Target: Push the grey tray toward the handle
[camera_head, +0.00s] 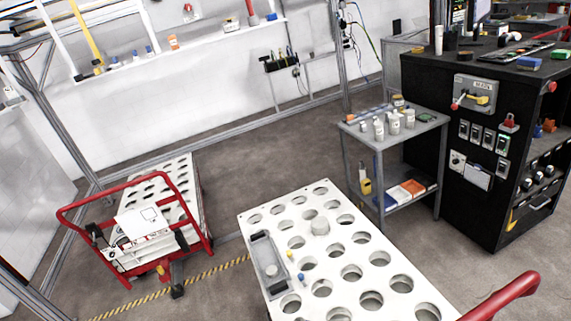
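A small grey tray (256,248) lies on a white table top with round holes (337,212), near its left edge. The tray is long and narrow, with raised walls and a roundish grey thing inside. A red tubular handle (507,296) shows at the lower right, beyond the near right end of the white top. The tray is well apart from this handle. My gripper is not in view.
A second white cart with a red handle (88,199) stands left. A grey shelf trolley (360,134) and black cabinet (440,170) stand right. Floor between the carts is clear.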

